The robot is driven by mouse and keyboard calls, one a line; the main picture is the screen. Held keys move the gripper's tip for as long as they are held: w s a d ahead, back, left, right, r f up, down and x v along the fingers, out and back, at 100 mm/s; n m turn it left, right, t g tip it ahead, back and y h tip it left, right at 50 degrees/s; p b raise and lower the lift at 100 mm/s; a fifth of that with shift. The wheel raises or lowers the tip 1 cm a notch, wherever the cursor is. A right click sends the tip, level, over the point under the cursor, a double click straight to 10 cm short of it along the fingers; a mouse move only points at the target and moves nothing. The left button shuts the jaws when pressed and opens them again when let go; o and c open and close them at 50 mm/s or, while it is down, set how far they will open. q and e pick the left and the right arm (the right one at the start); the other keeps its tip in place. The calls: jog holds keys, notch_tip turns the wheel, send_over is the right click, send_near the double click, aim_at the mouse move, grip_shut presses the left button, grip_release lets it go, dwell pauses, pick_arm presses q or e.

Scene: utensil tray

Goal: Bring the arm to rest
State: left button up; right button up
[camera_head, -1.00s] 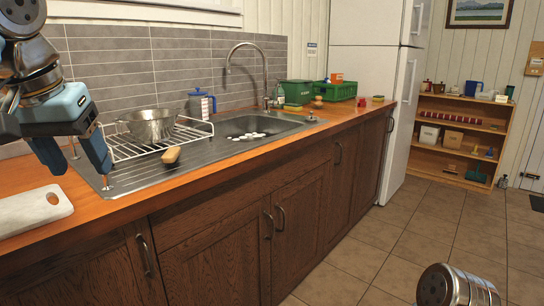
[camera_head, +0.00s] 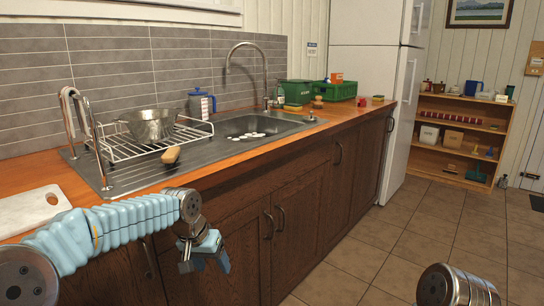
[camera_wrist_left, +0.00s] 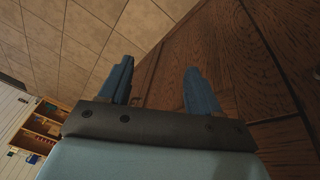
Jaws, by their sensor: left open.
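My left arm (camera_head: 120,225) comes in from the lower left, in front of the counter. My left gripper (camera_head: 206,262) hangs low in front of the dark wooden cabinet doors, below the counter edge. In the left wrist view its two blue fingers (camera_wrist_left: 160,80) are apart, with nothing between them. Floor tiles and cabinet wood show beyond them. My right gripper is not in view.
On the counter (camera_head: 245,153) are a tall metal frame (camera_head: 90,125), a dish rack (camera_head: 128,151) with a metal colander (camera_head: 150,126), a wooden-looking item (camera_head: 171,155) and a white board (camera_head: 32,211). The tiled floor (camera_head: 345,255) right of the cabinets is mostly clear.

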pick_arm(q)
jog(key=s+d+f+g+h, duration=0.1)
jog(key=s+d+f, duration=0.1)
jog(key=f, duration=0.6)
jog(key=s+d+f, duration=0.1)
jog(key=s+f, duration=0.1)
jog(key=f, duration=0.6)
jog(key=s+d+f+n+g+h, duration=0.1)
jog(key=s+f+n, duration=0.2)
jog(key=s+f, duration=1.6)
jog(key=shift+s+d+f+n, duration=0.3)
jog(key=shift+s+d+f, duration=0.05)
jog(key=shift+s, duration=0.9)
